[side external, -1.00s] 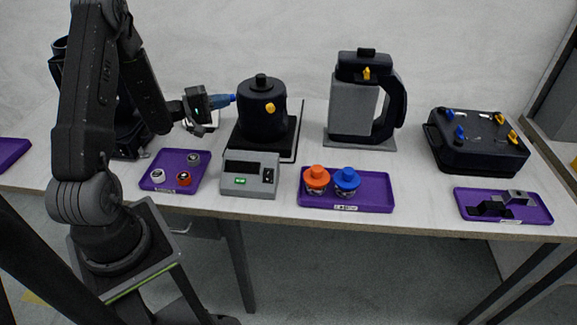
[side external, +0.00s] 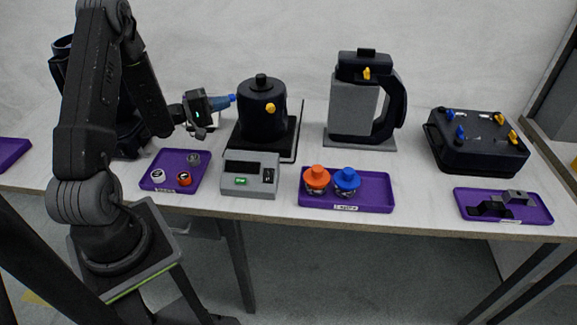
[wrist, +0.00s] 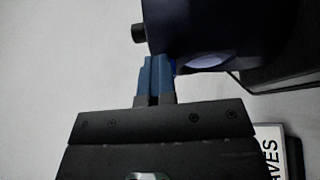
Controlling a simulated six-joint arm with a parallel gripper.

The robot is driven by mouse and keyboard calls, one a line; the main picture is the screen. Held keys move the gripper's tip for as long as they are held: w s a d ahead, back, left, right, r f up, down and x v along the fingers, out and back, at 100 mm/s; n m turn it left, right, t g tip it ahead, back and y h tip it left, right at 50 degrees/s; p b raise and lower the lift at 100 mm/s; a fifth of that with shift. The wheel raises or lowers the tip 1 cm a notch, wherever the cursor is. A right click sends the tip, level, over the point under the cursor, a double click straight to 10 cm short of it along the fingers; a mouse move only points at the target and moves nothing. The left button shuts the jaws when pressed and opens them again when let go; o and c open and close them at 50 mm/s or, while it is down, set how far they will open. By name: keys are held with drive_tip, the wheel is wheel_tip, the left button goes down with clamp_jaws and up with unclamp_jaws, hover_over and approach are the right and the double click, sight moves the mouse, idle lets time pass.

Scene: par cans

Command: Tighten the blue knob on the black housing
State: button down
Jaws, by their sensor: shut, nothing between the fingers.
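The black housing (side external: 262,118) is an upright dark cylinder with a black cap on top and a yellow knob (side external: 270,108) on its front. The blue knob (side external: 233,97) shows as a small bright blue spot on its left side. My gripper (side external: 229,100) points right, with its blue-grey fingertips at that knob. In the wrist view, the fingers (wrist: 155,60) are together beside the dark housing (wrist: 205,25). A sliver of the blue knob (wrist: 173,68) shows just right of the fingertips, mostly hidden. Nothing is between the fingers; I cannot tell whether they touch the knob.
A grey scale-like box (side external: 250,175) stands in front of the housing. Purple trays (side external: 375,190) line the front edge, one at the left (side external: 152,182) with small round parts. A grey-black jug (side external: 352,110) and a black box with blue and yellow knobs (side external: 470,150) stand to the right.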

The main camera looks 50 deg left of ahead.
drive_tip(key=shift+w+d+f+h, duration=0.15)
drive_tip(key=shift+w+d+f, duration=0.05)
drive_tip(key=shift+f, duration=0.15)
drive_tip(key=shift+w+d+f+h, duration=0.15)
drive_tip(key=shift+f, duration=0.2)
drive_tip(key=shift+d, duration=0.1)
drive_tip(key=shift+s+d+f, duration=0.15)
drive_tip(key=shift+d, duration=0.1)
drive_tip(key=shift+s, duration=0.15)
drive_tip(key=v, duration=0.5)
drive_tip(key=shift+s+a+r, duration=0.2)
drive_tip(key=shift+s+r, duration=0.05)
drive_tip(key=shift+s, duration=0.05)
drive_tip(key=shift+r, duration=0.1)
